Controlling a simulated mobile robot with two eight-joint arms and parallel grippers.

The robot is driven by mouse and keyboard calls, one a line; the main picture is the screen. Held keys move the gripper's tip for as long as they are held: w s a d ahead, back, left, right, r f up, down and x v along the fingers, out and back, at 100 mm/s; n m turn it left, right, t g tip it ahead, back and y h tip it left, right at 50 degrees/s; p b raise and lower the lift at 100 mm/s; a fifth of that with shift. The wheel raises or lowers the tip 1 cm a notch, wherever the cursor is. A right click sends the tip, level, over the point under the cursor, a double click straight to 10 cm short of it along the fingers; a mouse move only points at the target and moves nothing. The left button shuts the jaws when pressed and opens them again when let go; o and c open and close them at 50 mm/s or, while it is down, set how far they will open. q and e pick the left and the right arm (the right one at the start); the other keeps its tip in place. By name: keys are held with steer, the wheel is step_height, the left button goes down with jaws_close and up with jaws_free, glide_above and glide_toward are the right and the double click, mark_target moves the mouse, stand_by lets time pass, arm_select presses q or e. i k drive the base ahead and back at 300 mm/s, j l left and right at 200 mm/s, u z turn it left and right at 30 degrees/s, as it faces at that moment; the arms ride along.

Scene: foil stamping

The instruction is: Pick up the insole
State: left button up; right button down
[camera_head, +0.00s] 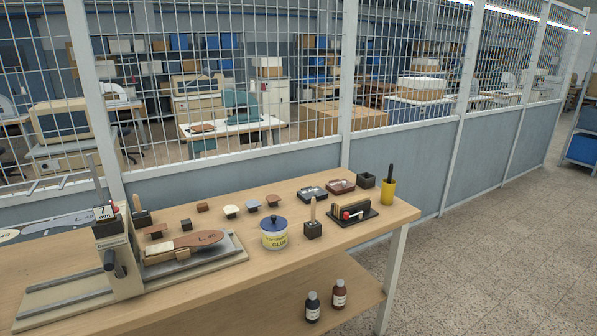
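A brown insole (197,242) with dark lettering near its right end lies on the bed of the stamping press (117,250) at the left of the wooden table. A small tan block sits against its near side.
A glue tub (274,234), small stamps, trays and a yellow cup (388,190) crowd the wooden table (330,250). Two bottles stand on the lower shelf (280,305). A mesh fence (250,160) runs behind; floor is free at right.

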mark_target(187, 242)
steer(key=u, duration=1.45)
